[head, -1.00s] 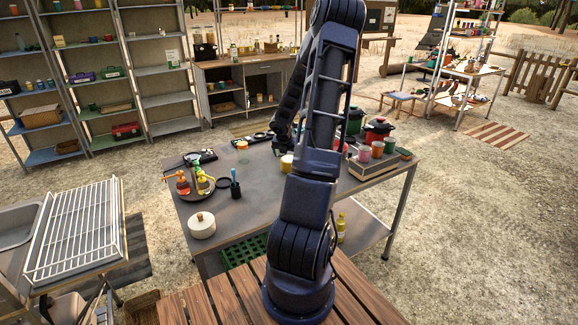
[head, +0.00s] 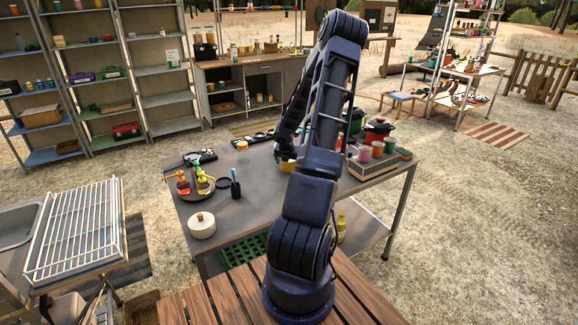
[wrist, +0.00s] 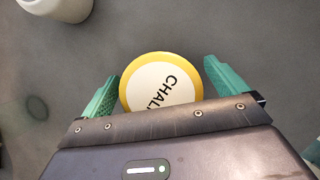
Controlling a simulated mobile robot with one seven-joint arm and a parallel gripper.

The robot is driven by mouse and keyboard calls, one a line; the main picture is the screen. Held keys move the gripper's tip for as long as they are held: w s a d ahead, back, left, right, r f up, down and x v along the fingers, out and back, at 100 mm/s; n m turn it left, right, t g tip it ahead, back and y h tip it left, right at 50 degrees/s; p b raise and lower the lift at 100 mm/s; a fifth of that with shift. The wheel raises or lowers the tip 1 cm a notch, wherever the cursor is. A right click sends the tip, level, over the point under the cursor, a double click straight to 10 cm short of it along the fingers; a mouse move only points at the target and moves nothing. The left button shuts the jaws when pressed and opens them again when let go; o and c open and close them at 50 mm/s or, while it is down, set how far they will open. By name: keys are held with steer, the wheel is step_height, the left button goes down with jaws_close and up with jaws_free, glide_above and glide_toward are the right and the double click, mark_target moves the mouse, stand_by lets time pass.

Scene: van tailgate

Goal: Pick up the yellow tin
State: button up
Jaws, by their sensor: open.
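A pale round container (wrist: 56,8) stands at the upper left in the wrist view. The table's front middle is clear.

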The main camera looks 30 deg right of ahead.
steer(key=shift+c, duration=0.2)
steer(key=c, duration=1.2)
steer(key=shift+o, duration=0.2)
